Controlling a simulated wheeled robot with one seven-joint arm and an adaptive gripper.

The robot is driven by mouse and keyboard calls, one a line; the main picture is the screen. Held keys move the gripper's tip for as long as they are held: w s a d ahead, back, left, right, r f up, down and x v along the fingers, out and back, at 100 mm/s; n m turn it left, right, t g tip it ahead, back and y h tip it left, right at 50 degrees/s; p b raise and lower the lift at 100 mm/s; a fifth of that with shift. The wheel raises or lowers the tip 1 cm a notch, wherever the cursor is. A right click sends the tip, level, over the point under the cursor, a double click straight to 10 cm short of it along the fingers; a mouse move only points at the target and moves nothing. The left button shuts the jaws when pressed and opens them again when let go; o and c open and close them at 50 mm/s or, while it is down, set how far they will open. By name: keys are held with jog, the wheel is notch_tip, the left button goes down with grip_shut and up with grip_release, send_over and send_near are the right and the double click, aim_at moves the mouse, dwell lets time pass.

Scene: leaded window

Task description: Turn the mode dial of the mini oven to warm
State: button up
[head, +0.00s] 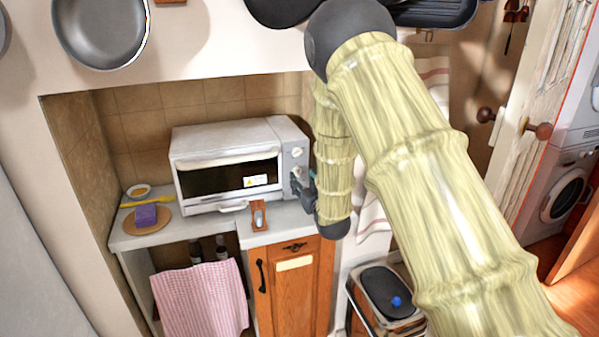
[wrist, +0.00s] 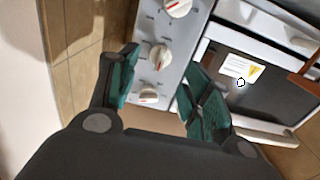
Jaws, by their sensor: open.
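The white mini oven (head: 222,133) stands on the counter in the niche, its door closed and its control panel on the right. Several small marks and three pale dials show on the panel (wrist: 183,48) in the wrist view: one at the top edge (wrist: 178,8), a middle dial (wrist: 159,56) and a lower dial (wrist: 149,95). Which one is the mode dial cannot be read. My gripper (wrist: 160,68) is open and empty, facing the panel, with the middle and lower dials showing between its fingers. In the head view my gripper (head: 303,184) hides the lower panel. Contact is not visible.
On the counter left of the oven are a round board (head: 147,221) with a purple block, a yellow utensil (head: 148,200) and a small bowl (head: 138,190). A small wooden holder (head: 259,215) stands in front. Pink cloth (head: 200,298) hangs below.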

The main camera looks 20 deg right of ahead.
aim_at(299, 173)
jog(key=shift+w+p, duration=0.5)
jog(key=shift+w, duration=1.75)
jog(key=shift+c, duration=0.5)
jog(key=c, duration=0.9)
